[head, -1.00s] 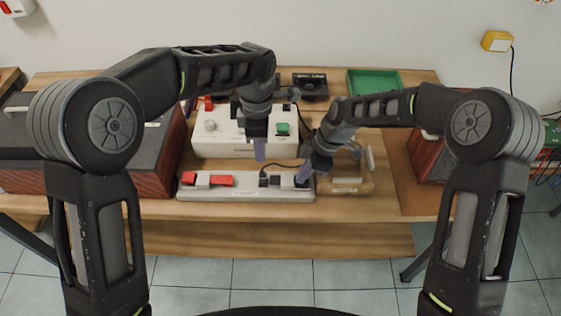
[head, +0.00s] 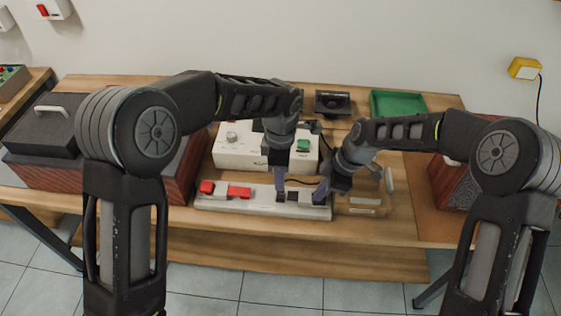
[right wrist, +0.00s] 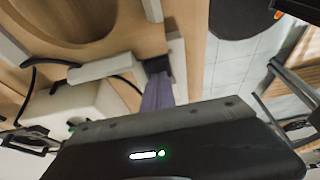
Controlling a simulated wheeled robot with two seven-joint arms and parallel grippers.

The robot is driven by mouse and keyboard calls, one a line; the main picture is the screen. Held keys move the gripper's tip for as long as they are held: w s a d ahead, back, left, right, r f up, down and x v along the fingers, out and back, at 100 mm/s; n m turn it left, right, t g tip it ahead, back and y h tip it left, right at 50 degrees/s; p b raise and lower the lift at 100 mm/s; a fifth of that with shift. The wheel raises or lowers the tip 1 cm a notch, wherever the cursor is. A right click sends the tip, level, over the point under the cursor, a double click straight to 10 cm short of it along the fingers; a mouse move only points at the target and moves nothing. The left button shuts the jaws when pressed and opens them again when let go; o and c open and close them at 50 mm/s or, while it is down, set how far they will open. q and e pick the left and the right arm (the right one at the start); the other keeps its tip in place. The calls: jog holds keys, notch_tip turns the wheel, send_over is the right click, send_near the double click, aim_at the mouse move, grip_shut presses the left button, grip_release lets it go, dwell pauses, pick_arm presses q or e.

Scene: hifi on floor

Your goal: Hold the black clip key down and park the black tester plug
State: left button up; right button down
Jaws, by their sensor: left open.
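A pale grey strip (head: 230,204) lies near the bench's front edge, with red keys at its left and dark pieces at its right. My left gripper (head: 280,189) points down, open, with its tips at a small black block (head: 281,197) that seems to be the black tester plug; a dark cable runs near it. My right gripper (head: 319,197) is at the strip's right end. In the right wrist view, its purple fingers (right wrist: 158,92) reach a black piece (right wrist: 157,65), apparently the black clip key. Whether they are shut or touching it is unclear.
A white box (head: 236,152) with a knob and green button (head: 302,146) stands behind the strip. A wooden block (head: 360,207) lies to its right. A green tray (head: 398,103) and a black unit (head: 333,103) are at the back. Wood-sided speakers flank the bench.

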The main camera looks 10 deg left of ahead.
aim_at(281, 193)
pick_arm(q)
notch_tip(281, 193, down, 5)
jog(key=shift+f, duration=0.1)
jog(key=shift+c, duration=0.5)
grip_shut()
jog(key=c, duration=0.5)
grip_release()
grip_shut()
dwell(0.5)
jog(key=shift+r, duration=0.65)
dwell(1.1)
